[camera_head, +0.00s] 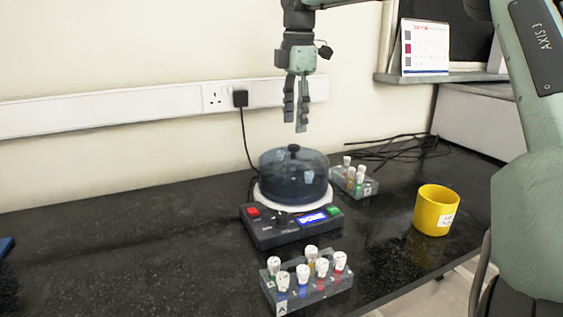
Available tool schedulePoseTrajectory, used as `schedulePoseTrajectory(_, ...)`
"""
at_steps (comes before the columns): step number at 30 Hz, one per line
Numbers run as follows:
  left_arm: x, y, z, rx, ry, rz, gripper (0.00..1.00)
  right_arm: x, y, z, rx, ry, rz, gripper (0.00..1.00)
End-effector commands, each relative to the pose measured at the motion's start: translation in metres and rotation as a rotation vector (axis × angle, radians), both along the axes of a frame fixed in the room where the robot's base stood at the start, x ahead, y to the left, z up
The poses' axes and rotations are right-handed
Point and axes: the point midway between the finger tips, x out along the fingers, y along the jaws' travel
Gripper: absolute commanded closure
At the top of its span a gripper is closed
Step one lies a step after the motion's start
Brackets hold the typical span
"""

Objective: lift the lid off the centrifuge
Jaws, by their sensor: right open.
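The centrifuge (268,236) stands on the dark bench, with a red button, a green button and a lit blue display on its front. Its translucent dark blue domed lid (285,180) sits on the white rim and has a black knob (294,149) on top. My right gripper (296,122) hangs above the lid with its fingers pointing down. It is open and empty, and its fingertips appear a little above the knob, apart from it. My left gripper is out of view.
A rack of capped tubes (308,290) stands in front of the centrifuge. A smaller tube rack (354,184) is behind it to the right, near loose black cables (395,147). A yellow cup (435,210) stands at the right. The bench's left side is mostly clear.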

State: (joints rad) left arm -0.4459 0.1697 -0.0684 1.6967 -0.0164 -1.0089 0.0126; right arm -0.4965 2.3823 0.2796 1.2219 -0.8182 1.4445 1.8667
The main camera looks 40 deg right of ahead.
Motion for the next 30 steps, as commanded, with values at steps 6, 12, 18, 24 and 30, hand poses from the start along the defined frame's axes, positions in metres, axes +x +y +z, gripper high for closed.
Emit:
schedulePoseTrajectory(6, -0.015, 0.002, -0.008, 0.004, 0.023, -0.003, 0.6, 0.002, -0.001, -0.026, 0.002, 0.003, 0.0, 0.52)
schedulePoseTrajectory(12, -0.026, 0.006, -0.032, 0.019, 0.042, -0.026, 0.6, 0.006, -0.003, -0.056, 0.004, 0.004, -0.001, 0.52)
schedulePoseTrajectory(18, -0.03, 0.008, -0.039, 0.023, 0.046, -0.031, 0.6, 0.008, -0.002, -0.07, 0.002, 0.0, 0.0, 0.52)
schedulePoseTrajectory(24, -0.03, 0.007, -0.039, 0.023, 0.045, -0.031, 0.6, 0.008, -0.003, -0.07, 0.001, 0.001, 0.0, 0.54)
schedulePoseTrajectory(30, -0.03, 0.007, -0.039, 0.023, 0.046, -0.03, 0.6, 0.008, -0.003, -0.07, 0.001, 0.001, 0.0, 0.79)
